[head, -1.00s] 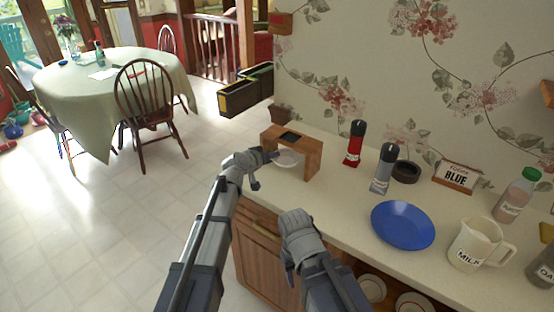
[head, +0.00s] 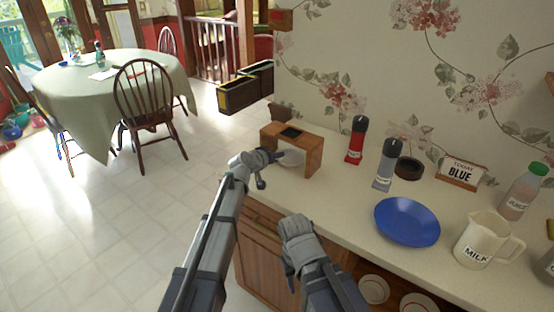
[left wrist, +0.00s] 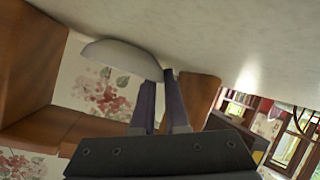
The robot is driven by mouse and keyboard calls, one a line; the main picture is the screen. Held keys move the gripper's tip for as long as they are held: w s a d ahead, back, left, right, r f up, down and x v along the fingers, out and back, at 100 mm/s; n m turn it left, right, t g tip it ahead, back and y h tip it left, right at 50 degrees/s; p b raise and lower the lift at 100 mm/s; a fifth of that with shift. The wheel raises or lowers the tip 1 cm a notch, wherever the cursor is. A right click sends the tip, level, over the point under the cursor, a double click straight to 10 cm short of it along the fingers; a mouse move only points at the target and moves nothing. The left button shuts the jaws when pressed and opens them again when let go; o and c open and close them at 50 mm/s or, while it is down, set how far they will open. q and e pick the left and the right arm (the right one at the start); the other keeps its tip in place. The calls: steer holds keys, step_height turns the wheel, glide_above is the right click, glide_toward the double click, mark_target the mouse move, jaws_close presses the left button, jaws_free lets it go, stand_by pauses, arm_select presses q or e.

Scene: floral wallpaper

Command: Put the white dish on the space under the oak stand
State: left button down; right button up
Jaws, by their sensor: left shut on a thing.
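The oak stand (head: 311,160) is a small wooden arch with a dark square inset in its top, on the left end of the counter. The white dish (head: 290,157) is in the opening under the stand, partly hidden by the stand and my gripper. My left gripper (head: 272,156) is at the opening's left side, shut on the dish's edge. In the left wrist view, the dish (left wrist: 118,57) shows tilted in the picture, its edge at my fingertips (left wrist: 164,76), between the stand's wooden sides. My right gripper (head: 297,238) is low in front of the counter; its fingers do not show clearly.
On the counter (head: 340,200), a red bottle (head: 355,140), a grey bottle (head: 385,166), a dark bowl (head: 409,168) and a blue plate (head: 406,222) stand right of the stand. A milk jug (head: 484,240) is farther right. The counter's front edge lies below my left arm.

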arm_select(q)
steer(key=shift+f, duration=0.1)
steer(key=c, duration=0.9)
jaws_free()
steer(key=shift+r, duration=0.25)
steer(key=p+v, duration=0.4)
steer(key=v, duration=0.6)
steer(key=shift+s+a+r+p, duration=0.1)
steer(key=shift+s+p, duration=0.15)
steer(key=shift+p, duration=0.05)
steer(key=shift+s+a+r, duration=0.2)
steer(key=shift+s+a, duration=0.2)
steer(key=shift+s, duration=0.15)
